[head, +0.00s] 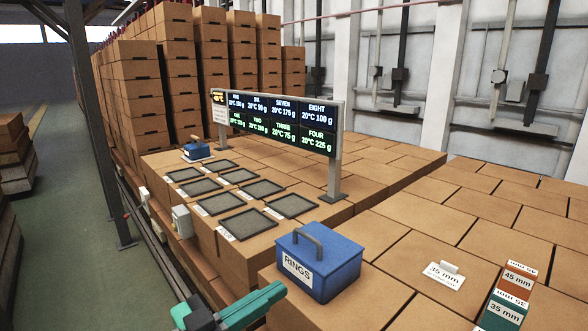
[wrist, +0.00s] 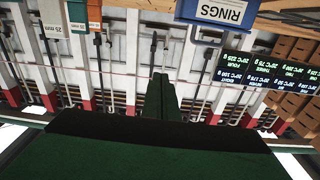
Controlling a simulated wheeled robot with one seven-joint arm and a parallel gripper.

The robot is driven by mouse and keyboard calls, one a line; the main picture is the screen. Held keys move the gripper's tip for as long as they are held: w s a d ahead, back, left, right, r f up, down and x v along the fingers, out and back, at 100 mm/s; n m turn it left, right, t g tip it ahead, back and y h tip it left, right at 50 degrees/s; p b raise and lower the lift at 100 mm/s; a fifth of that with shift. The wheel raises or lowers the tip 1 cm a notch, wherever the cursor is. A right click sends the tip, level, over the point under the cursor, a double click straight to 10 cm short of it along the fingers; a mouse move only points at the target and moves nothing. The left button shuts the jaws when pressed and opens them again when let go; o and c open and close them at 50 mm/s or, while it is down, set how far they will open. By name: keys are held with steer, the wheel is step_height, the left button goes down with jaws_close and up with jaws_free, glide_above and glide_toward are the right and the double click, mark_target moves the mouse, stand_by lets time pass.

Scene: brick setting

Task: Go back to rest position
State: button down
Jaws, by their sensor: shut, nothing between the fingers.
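My gripper (head: 272,292) shows as a teal shape at the bottom of the head view, in front of and to the left of the blue RINGS box (head: 318,262). In the wrist view its two dark green fingers (wrist: 160,85) lie together with nothing between them. The wrist view is upside down, and the fingers stand out against the wall. The RINGS box also shows at the top of the wrist view (wrist: 215,12), apart from the fingers.
Brick blocks form a stepped surface with several dark square pads (head: 247,222). A display board (head: 282,120) stands behind them. A smaller blue box (head: 196,151) sits farther back. At right are a 35 mm card (head: 444,275) and red (head: 515,282) and green (head: 502,312) blocks. Brick stacks rise behind.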

step_height(320, 180, down, 22)
steer(key=w+n+t+y, duration=0.2)
steer(key=n+t+y, duration=0.4)
steer(key=n+y, duration=0.5)
steer(key=s+d+f+n+g+y, duration=0.25)
steer(key=s+f+n, duration=0.25)
steer(key=s+f, duration=0.7)
steer(key=s+f+m, duration=0.1)
steer(key=s+m, duration=0.2)
steer(key=s, duration=0.7)
steer(key=s+d+f+m, duration=0.1)
steer(key=s+m, duration=0.2)
steer(key=s, duration=0.8)
steer(key=shift+d+f, duration=0.3)
steer(key=shift+f, duration=0.05)
steer(key=shift+y, duration=0.25)
